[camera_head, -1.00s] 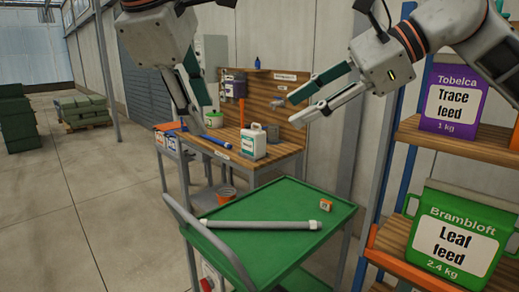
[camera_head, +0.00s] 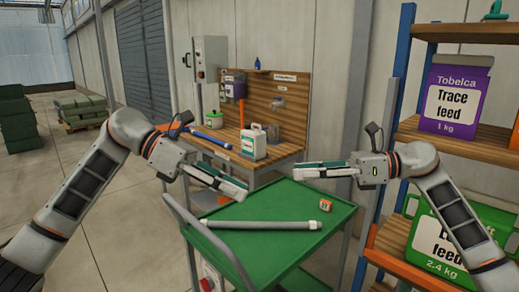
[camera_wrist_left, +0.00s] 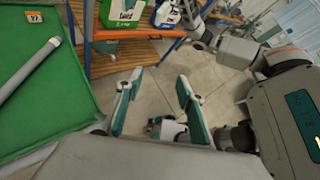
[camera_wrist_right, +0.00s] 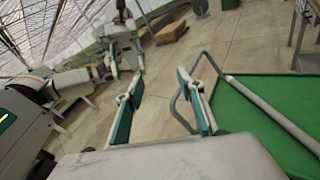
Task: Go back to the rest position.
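My left gripper (camera_head: 218,180) is over the left edge of the green cart, pointing right in the head view. Its two fingers (camera_wrist_left: 158,98) stand apart with nothing between them in the left wrist view. My right gripper (camera_head: 325,170) is above the cart's far right side, pointing left toward the left gripper. Its fingers (camera_wrist_right: 160,105) are apart and empty in the right wrist view. Neither gripper touches an object that I can see.
The green cart (camera_head: 290,250) holds a grey pipe (camera_head: 260,224) and a small orange tagged block (camera_head: 326,203). A wooden workbench (camera_head: 270,160) with a white jug (camera_head: 254,142) stands behind. A shelf with a purple Trace feed bag (camera_head: 452,97) is at the right.

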